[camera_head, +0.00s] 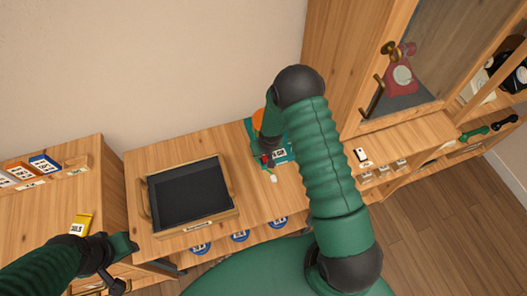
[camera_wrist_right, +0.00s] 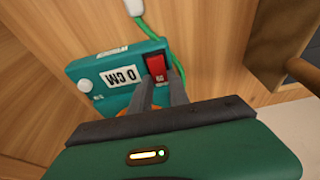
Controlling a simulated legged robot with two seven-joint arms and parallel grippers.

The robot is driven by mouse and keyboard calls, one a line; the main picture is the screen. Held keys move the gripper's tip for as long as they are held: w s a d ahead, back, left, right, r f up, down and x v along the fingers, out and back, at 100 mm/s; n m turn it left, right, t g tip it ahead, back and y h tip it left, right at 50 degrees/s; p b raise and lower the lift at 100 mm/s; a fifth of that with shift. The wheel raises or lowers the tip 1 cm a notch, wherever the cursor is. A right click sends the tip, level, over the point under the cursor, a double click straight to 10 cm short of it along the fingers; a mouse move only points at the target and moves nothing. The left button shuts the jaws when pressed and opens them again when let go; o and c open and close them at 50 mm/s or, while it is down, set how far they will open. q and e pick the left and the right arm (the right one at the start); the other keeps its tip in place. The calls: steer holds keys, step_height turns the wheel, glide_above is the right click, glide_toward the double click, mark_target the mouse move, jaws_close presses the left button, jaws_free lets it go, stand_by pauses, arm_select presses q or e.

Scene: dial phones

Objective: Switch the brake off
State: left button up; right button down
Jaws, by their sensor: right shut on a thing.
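A teal box (camera_wrist_right: 108,83) with a red rocker switch (camera_wrist_right: 156,65) fills the middle of the right wrist view. It carries a white label that appears upside down and a pale round knob. My right gripper (camera_wrist_right: 158,92) has its two dark fingers close together at the near edge of the red switch, partly covering it. In the head view the teal box (camera_head: 284,150) stands on the wooden table, largely hidden by my right arm and gripper (camera_head: 267,160). My left gripper (camera_head: 115,268) is at the lower left, away from the box; its finger opening is unclear.
A wooden tray (camera_head: 233,211) with a dark inside lies left of the box. A green cable (camera_wrist_right: 147,30) leaves the box. A red phone (camera_head: 400,72) stands behind glass at the right. A yellow labelled block (camera_head: 82,224) lies near my left gripper.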

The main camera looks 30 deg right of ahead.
steer(key=shift+s+f, duration=0.1)
steer(key=c, duration=1.2)
jaws_free()
steer(key=shift+c, duration=0.2)
steer(key=p+v, duration=0.1)
steer(key=v, duration=1.5)
steer(key=shift+r, duration=0.35)
